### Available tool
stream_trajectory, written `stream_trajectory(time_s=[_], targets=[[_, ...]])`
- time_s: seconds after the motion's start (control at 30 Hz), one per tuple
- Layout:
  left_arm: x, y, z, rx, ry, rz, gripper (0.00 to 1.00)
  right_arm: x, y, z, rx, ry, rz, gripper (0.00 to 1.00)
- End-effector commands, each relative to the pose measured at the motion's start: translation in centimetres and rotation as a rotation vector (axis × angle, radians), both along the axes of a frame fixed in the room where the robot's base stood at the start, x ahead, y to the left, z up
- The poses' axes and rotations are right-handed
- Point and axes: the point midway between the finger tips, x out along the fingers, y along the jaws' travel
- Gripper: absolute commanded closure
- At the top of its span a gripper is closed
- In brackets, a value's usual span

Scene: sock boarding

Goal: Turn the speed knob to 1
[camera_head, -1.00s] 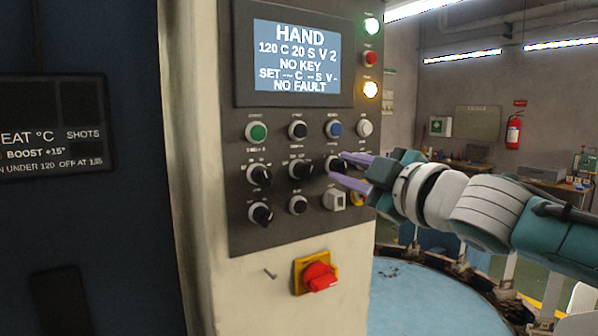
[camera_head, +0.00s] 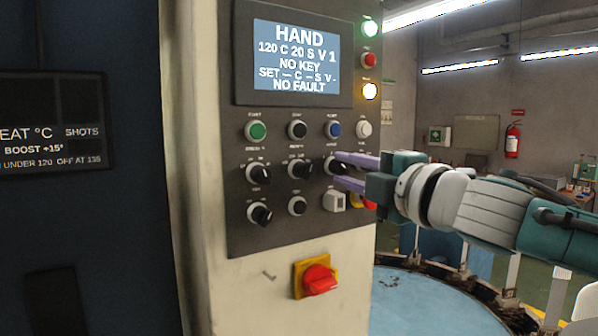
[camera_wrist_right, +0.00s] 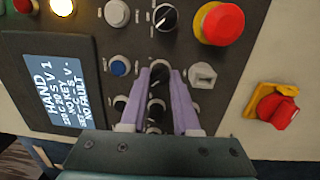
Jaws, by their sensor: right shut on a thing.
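The black speed knob (camera_head: 331,166) is at the right end of a row of black knobs on the dark control panel (camera_head: 241,185). My right gripper (camera_head: 336,169) reaches in from the right, its two purple fingers on either side of this knob. In the right wrist view the fingers (camera_wrist_right: 160,72) are shut on the knob (camera_wrist_right: 157,70), partly covering it. The display (camera_head: 297,57) reads HAND, 120 C 20 S V 1, NO KEY, NO FAULT. My left gripper is not in view.
A blue button (camera_head: 333,129) sits just above the knob and a white key-type switch (camera_head: 333,201) just below. A red emergency button (camera_wrist_right: 219,23) is close by. A red rotary switch on a yellow plate (camera_head: 318,279) is lower down. A blue round table (camera_head: 420,305) stands at right.

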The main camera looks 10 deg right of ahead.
Motion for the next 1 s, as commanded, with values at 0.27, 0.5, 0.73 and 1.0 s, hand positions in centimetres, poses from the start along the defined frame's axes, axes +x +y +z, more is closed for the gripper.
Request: stream_trajectory(time_s=[0.27,0.5,0.73,1.0], targets=[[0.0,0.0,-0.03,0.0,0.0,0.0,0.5,0.01,-0.07,-0.02,-0.017,-0.005,-0.002,1.0],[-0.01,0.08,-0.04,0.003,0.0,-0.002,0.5,0.01,-0.07,-0.01,-0.016,-0.005,-0.002,0.65],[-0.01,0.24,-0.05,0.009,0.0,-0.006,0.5,0.0,-0.04,-0.01,-0.014,-0.005,-0.001,0.4],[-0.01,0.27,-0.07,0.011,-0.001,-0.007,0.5,-0.1,-0.07,-0.04,-0.013,-0.004,-0.001,0.4]])
